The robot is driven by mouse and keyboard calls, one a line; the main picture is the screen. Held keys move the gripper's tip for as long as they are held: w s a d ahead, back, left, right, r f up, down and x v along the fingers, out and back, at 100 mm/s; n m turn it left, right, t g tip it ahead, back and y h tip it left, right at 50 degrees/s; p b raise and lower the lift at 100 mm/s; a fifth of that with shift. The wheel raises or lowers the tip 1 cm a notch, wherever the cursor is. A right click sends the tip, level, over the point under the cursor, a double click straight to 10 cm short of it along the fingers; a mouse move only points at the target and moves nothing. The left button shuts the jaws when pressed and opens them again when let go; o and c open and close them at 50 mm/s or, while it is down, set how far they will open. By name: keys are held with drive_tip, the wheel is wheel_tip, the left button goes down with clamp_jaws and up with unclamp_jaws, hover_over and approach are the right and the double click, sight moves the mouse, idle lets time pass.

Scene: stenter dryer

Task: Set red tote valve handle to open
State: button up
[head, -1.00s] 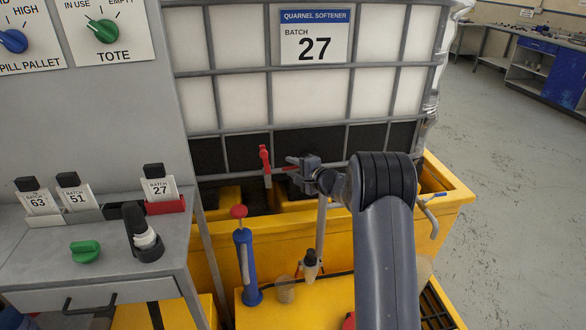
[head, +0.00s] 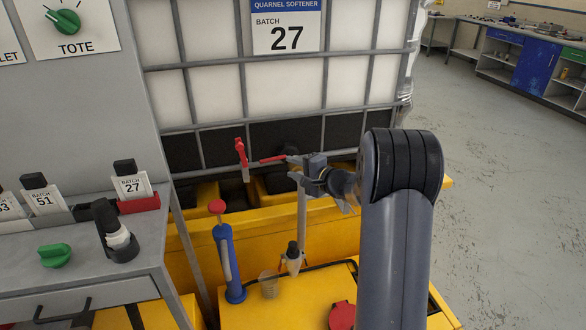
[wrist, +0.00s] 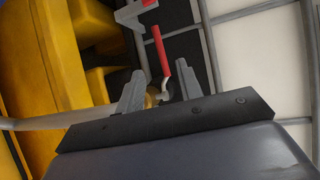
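The red tote valve handle (head: 272,159) is a thin lever that lies nearly level at the front of the white tote (head: 215,97). In the wrist view the handle (wrist: 160,48) is a red bar on a bent metal stem. My gripper (head: 291,167) is at the handle's right end, and its fingers stand apart. The wrist view shows my gripper (wrist: 160,72) with one finger on each side of the stem and gaps beside it. I see no finger closed on the handle. The valve body is mostly hidden behind my gripper.
A second red-handled grey part (head: 241,152) stands upright just left of the handle. Below are a yellow pallet (head: 340,220), a blue pump with red knob (head: 228,262) and a small bottle (head: 293,257). A grey desk (head: 85,235) stands left. Open floor (head: 480,190) lies right.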

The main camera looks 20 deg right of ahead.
drive_tip(key=shift+a+r+n+g, duration=0.1)
drive_tip(key=shift+a+n+g, duration=0.2)
drive_tip(key=shift+c, duration=1.4)
drive_tip(key=a+n+g+p, duration=0.2)
drive_tip(key=a+n+p, duration=0.1)
drive_tip(key=a+n+g+p, duration=0.1)
drive_tip(key=n+g, duration=0.1)
drive_tip(key=shift+w+a+r+h+p, duration=0.2)
drive_tip(key=shift+w+h+p, duration=0.1)
drive_tip(key=shift+w+p, duration=0.05)
clamp_jaws()
drive_tip(key=w+r+n+h+p, duration=0.6)
drive_tip(key=r+n, duration=0.2)
drive_tip(key=n, duration=0.1)
drive_tip(key=shift+g, duration=0.3)
drive_tip(key=shift+w+f+p, duration=0.5)
drive_tip(key=shift+f+p, duration=0.2)
drive_tip(key=shift+f, duration=0.65)
drive_tip(key=shift+w+f+p, duration=0.45)
drive_tip(key=shift+f+p, duration=0.3)
drive_tip(key=shift+f, duration=0.6)
drive_tip(key=shift+w+f+p, duration=0.5)
drive_tip(key=shift+f+p, duration=0.2)
drive_tip(key=shift+f, duration=0.65)
